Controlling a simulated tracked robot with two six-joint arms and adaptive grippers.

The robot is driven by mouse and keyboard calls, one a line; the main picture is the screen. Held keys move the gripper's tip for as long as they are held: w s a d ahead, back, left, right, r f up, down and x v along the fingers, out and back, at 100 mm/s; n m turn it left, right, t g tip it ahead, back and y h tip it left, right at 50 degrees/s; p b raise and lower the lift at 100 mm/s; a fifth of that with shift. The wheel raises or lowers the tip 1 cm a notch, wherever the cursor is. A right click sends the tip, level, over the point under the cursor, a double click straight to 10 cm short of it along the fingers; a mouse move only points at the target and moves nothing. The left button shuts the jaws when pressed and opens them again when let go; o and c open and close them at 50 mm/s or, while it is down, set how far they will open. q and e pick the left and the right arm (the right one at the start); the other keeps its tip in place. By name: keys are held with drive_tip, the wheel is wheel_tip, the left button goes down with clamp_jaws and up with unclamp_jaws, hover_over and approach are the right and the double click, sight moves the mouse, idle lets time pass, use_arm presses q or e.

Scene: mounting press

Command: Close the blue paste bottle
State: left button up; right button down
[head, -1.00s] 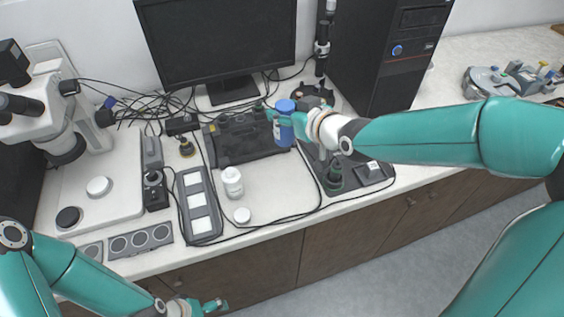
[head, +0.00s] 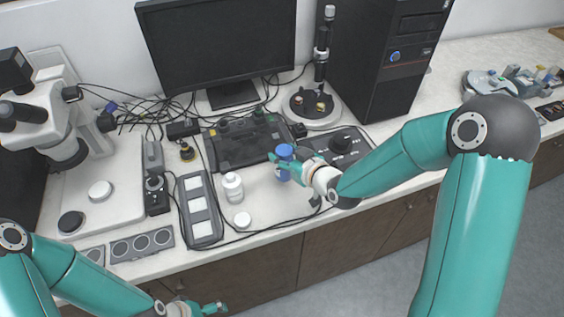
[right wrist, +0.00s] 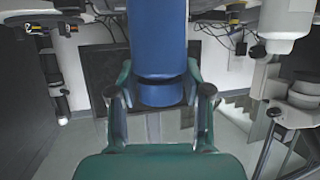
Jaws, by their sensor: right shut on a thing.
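The blue paste bottle (head: 284,175) is in front of the dark tray, with its blue top (head: 285,151) upward. In the right wrist view the bottle's blue body (right wrist: 157,40) and narrower blue top (right wrist: 160,93) appear upside down. My right gripper (head: 279,164) is shut on the bottle just below the top, one finger on each side. I cannot tell whether the top is fully tightened or whether the bottle's base touches the table. My left gripper (head: 213,308) is low at the table's front, away from the bottle; its jaws are too small to judge.
A white bottle (head: 232,186) and a white round lid (head: 242,220) are left of the blue bottle. A dark tray (head: 240,146) lies behind, a black panel with a knob (head: 343,141) to the right. Cables cross the table near the front. The monitor (head: 218,50) stands at the back.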

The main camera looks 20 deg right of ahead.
wheel_tip(320, 180, down, 3)
drive_tip(key=shift+f, duration=0.1)
idle(0.3)
drive_tip(key=c, duration=0.5)
unclamp_jaws()
drive_tip(key=b+v, duration=1.2)
drive_tip(key=shift+b, duration=0.4)
